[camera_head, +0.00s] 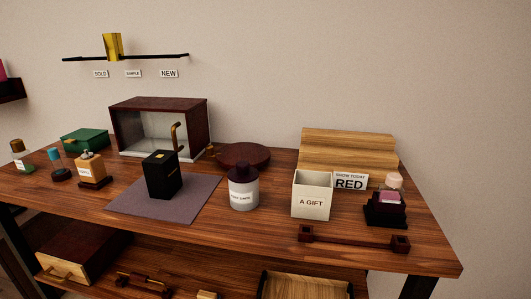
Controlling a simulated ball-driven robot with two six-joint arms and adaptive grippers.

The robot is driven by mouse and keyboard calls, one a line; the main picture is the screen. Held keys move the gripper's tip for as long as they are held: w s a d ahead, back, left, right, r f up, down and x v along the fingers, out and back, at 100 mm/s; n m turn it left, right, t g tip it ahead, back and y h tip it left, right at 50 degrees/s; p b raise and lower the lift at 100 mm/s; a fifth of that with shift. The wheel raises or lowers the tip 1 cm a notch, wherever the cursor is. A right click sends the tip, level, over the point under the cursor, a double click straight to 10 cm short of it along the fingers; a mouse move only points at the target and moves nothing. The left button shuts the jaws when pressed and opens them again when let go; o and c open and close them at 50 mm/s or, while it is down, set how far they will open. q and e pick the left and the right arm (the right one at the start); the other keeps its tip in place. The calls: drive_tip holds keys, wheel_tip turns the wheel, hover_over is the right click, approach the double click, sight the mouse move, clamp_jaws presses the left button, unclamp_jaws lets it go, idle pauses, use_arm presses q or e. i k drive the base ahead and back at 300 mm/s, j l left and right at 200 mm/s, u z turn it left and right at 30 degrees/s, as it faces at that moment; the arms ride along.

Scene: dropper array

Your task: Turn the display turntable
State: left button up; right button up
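The turntable appears to be the dark red round disc (245,154) on the wooden table, near the wall. It lies flat and nothing stands on it. A small brass piece (211,151) shows at its left side; I cannot tell whether it is joined to the disc. A white bottle with a dark cap (243,196) stands in front of the disc and slightly overlaps its front edge in view. Neither of my grippers is in view.
A glass-fronted case (160,105) stands left of the disc. A black box (161,184) stands on a grey mat (196,199). At right are a white gift box (311,199), a wooden stepped stand (345,140) and a pink bottle (390,198). A dark bar (350,240) lies in front.

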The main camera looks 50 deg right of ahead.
sight(258, 155)
drive_tip(key=z, duration=1.35)
drive_tip(key=i+j, duration=0.1)
drive_tip(key=j, duration=0.3)
